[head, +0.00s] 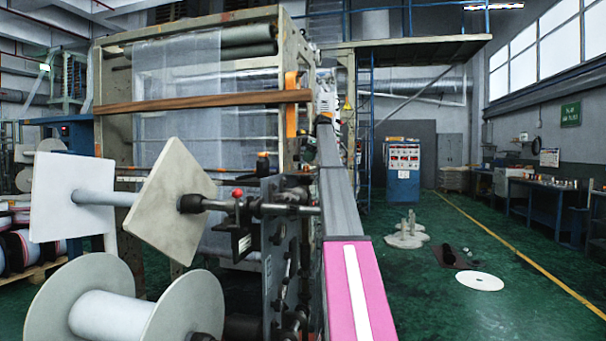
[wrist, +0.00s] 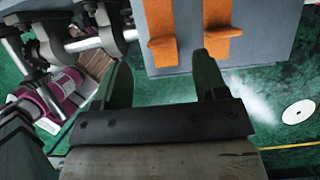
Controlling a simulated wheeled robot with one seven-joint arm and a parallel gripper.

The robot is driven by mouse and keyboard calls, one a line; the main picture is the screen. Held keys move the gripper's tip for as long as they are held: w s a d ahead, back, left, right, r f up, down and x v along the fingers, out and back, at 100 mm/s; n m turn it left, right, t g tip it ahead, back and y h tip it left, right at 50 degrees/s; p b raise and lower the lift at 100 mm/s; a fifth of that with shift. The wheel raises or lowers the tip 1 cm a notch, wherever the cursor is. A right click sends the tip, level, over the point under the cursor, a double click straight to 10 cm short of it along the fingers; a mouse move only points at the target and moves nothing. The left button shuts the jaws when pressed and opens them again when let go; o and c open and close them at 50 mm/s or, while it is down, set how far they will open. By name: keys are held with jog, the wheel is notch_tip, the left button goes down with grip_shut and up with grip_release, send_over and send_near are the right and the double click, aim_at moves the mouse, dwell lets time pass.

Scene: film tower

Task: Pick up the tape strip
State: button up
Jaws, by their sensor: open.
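In the head view, an orange strip (head: 291,104) hangs at the right upright of the machine frame, which may be the tape strip. In the wrist view, two orange strips with bent lower ends are on a grey panel, a left one (wrist: 161,30) and a right one (wrist: 218,28). I cannot tell which of them is the tape strip. My gripper (wrist: 163,60) is open, with its two dark fingers apart and nothing visible between them. The orange strips appear beyond the fingertips. I cannot make out the gripper clearly in the head view.
Shafts and clamps of the machine (head: 285,235) stand at the centre. A large white reel (head: 180,310) is at the lower left. A brown bar (head: 200,103) crosses the frame. A white disc (head: 480,281) lies on the green floor at right, which has open room.

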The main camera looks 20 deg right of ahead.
aim_at(305, 167)
jog(key=shift+x, duration=2.75)
jog(key=shift+w+r, duration=0.1)
jog(key=shift+w, duration=0.1)
jog(key=c, duration=1)
